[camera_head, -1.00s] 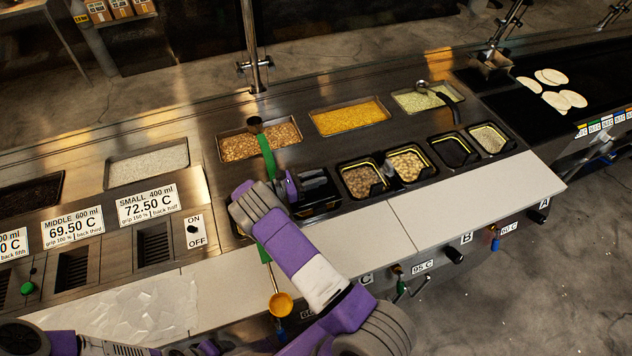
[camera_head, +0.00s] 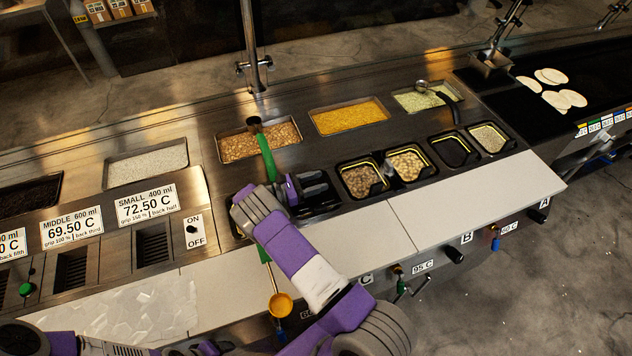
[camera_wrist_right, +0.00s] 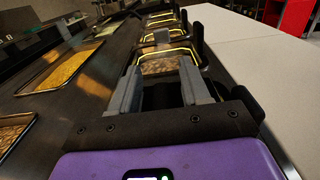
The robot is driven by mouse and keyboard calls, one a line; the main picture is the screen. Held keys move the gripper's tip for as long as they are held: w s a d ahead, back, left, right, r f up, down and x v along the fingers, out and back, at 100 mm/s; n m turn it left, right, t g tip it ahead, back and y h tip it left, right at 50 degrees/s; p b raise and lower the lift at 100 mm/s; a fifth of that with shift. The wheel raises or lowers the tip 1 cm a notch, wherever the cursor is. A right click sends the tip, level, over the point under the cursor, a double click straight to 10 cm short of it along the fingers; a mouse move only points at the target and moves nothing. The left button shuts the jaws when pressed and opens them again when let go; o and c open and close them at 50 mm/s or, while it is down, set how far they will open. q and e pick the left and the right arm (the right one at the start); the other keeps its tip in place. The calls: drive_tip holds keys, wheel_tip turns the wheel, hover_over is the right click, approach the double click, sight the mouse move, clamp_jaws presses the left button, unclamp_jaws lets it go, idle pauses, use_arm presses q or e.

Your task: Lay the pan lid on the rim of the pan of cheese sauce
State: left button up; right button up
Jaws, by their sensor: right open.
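My right gripper (camera_head: 312,186) is open, over the dark well (camera_head: 322,203) at the left end of the front row of small pans. In the right wrist view its two grey fingers (camera_wrist_right: 163,88) stand apart, with a dark area between them and a pan of brown food (camera_wrist_right: 163,66) beyond. I cannot make out a pan lid for certain. I cannot tell which pan holds cheese sauce; the dark well is largely hidden by my gripper. My left gripper is out of the head view; only parts of my left arm show at lower left.
Front-row pans hold brown food (camera_head: 361,180) and pale round pieces (camera_head: 408,164); another looks dark (camera_head: 453,151). The white front ledge (camera_head: 480,198) is clear at right.

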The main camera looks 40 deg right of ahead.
drive_tip(key=shift+w+a+r, duration=0.1)
drive_tip(key=shift+r, duration=0.1)
drive_tip(key=b+v, duration=0.1)
drive_tip(key=v, duration=0.5)
drive_tip(key=shift+a+f+b, duration=0.15)
drive_tip(key=shift+a+b, duration=0.15)
drive_tip(key=shift+a, duration=0.05)
drive_tip(key=shift+w+a, duration=0.15)
drive_tip(key=shift+a, duration=0.15)
